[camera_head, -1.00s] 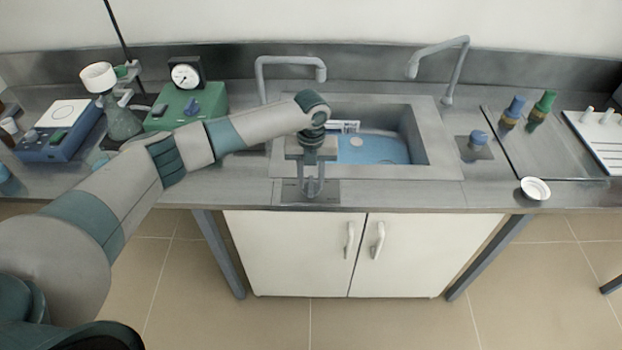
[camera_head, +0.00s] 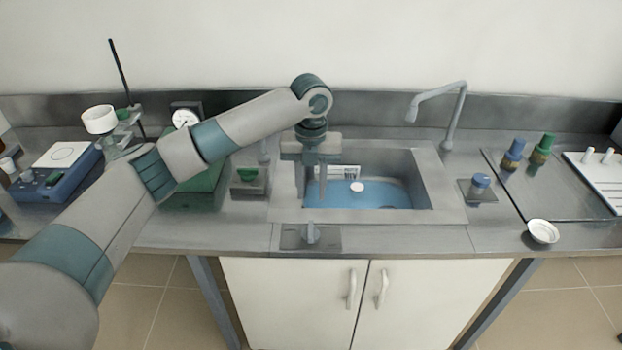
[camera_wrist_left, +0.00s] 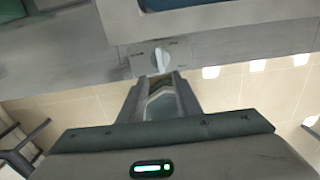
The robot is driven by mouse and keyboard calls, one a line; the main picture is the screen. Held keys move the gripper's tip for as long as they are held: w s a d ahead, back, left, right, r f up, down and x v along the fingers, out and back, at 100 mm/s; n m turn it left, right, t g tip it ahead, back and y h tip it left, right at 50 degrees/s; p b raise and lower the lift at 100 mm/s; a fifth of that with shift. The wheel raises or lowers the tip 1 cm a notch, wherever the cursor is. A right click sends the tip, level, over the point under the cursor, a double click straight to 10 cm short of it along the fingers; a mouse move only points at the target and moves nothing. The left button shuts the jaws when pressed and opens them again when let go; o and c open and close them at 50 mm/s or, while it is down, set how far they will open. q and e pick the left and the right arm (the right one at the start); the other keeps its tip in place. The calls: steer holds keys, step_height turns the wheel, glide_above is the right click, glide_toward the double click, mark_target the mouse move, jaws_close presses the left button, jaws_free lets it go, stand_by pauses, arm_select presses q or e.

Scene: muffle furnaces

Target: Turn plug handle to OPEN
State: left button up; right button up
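The plug handle (camera_head: 311,233) is a small grey knob standing on a flat dark plate (camera_head: 292,240) at the counter's front edge, before the sink. In the left wrist view the handle (camera_wrist_left: 160,60) shows pale, just beyond the fingertips and apart from them. Its bar runs roughly away from the gripper. Small marks lie on both sides of it, too small to read. My left gripper (camera_head: 316,200) points down above the sink's front left part, higher than the handle. In the wrist view its fingers (camera_wrist_left: 161,77) are apart with nothing held. My right gripper is not in view.
The sink basin (camera_head: 420,175) has a blue floor with a white disc (camera_head: 357,187). A grey tap (camera_head: 455,115) stands behind it. A blue-topped knob (camera_head: 480,182) and a white dish (camera_head: 542,232) are at right. A green-topped block (camera_head: 247,180) is left of the sink.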

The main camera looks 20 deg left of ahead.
arm_select(q)
step_height(320, 180, up, 4)
steer(key=shift+r+b, duration=0.15)
steer(key=shift+b, duration=0.2)
stand_by(0.5)
